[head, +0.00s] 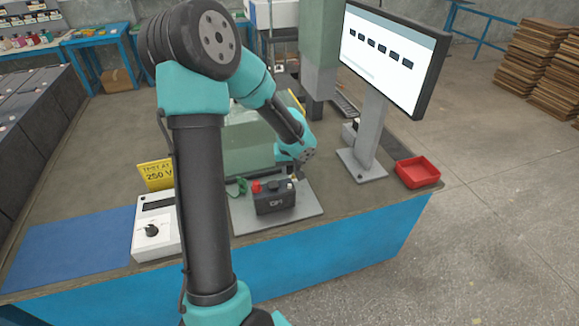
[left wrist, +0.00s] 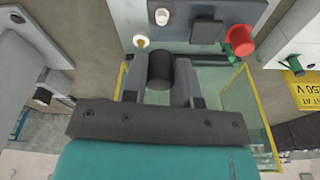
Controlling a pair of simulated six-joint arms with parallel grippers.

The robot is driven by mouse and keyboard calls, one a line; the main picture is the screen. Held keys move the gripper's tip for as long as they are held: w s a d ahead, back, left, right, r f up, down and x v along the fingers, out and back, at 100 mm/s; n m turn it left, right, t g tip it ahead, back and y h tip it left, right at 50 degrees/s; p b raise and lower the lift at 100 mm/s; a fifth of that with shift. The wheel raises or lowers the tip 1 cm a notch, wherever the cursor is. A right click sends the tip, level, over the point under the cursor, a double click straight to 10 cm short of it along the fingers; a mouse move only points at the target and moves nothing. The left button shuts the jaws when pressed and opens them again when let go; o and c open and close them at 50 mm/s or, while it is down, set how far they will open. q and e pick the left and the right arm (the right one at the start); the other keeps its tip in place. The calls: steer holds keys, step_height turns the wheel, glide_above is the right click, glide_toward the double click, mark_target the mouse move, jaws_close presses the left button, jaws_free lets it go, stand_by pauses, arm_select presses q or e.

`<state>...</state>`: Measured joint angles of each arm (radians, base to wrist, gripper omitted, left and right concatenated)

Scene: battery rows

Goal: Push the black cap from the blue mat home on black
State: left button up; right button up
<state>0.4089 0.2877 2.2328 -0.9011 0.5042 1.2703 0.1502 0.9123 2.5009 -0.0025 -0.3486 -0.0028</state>
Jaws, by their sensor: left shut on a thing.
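My left gripper (left wrist: 160,80) is shut on the black cap (left wrist: 160,70), a short dark cylinder between its two fingers. In the head view the gripper (head: 292,174) is at the back right of the dark block (head: 275,199), and the cap cannot be made out there. The wrist view shows a brass-coloured post (left wrist: 141,41) and a white post (left wrist: 162,16) near the cap; the cap looks apart from both. A red cap (head: 257,187) sits on the block's left end and also shows in the wrist view (left wrist: 240,40). The visible blue mat (head: 70,250) is bare. My right gripper is out of view.
The block stands on a grey plate (head: 305,215). A white meter with a knob (head: 152,232) and a yellow sign (head: 155,175) are left of it. A greenish clear case (head: 245,145) stands behind. A monitor (head: 395,60) and red tray (head: 418,172) are right.

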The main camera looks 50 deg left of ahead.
mark_target(289, 184)
arm_select(q)
steer(key=shift+f, duration=2.15)
steer(key=shift+d+f, duration=0.1)
steer(key=shift+f, duration=1.35)
stand_by(1.7)
steer(key=o, duration=1.4)
steer(key=shift+r, duration=0.15)
steer(key=shift+r, duration=3.4)
